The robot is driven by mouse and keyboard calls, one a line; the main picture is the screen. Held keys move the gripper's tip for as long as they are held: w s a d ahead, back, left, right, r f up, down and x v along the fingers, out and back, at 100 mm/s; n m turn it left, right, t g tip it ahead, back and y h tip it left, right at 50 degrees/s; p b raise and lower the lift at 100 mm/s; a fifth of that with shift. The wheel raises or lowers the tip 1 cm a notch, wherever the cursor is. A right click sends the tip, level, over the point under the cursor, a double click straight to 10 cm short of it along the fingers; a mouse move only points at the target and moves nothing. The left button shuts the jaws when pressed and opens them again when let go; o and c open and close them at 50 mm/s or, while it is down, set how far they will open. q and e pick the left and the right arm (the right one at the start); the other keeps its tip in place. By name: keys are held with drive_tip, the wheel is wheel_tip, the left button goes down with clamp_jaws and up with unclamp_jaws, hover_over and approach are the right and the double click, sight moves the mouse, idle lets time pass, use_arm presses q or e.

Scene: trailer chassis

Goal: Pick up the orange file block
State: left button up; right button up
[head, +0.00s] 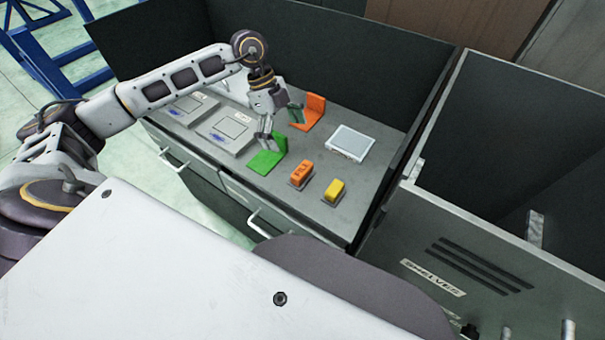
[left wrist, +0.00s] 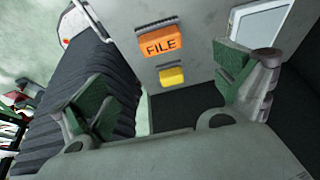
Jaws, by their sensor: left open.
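The orange file block (head: 300,173) stands on the grey worktop near its front edge, left of a yellow block (head: 334,191). In the left wrist view the orange block (left wrist: 158,42) shows the word FILE, with the yellow block (left wrist: 172,76) below it. My left gripper (head: 281,120) is open and empty above the worktop, farther back and left of the orange block. In the left wrist view its spread fingers (left wrist: 165,78) are on either side of the blocks in the picture, not touching them. My right gripper is not in view.
A green bookend (head: 268,160) and an orange bookend (head: 312,112) stand near my left gripper. A white-framed panel (head: 350,143) lies right of them. Two grey trays (head: 222,131) lie at left. Dark walls (head: 300,55) enclose the back and right side.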

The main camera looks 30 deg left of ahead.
use_arm(q)
drive_tip(key=f, duration=0.1)
hover_over(302, 170)
drive_tip(key=a, duration=0.3)
drive_tip(key=f, duration=0.5)
drive_tip(key=shift+w+d+f, duration=0.25)
drive_tip(key=shift+f, duration=0.15)
drive_tip(key=shift+d+f, duration=0.25)
drive_tip(key=shift+f, duration=0.35)
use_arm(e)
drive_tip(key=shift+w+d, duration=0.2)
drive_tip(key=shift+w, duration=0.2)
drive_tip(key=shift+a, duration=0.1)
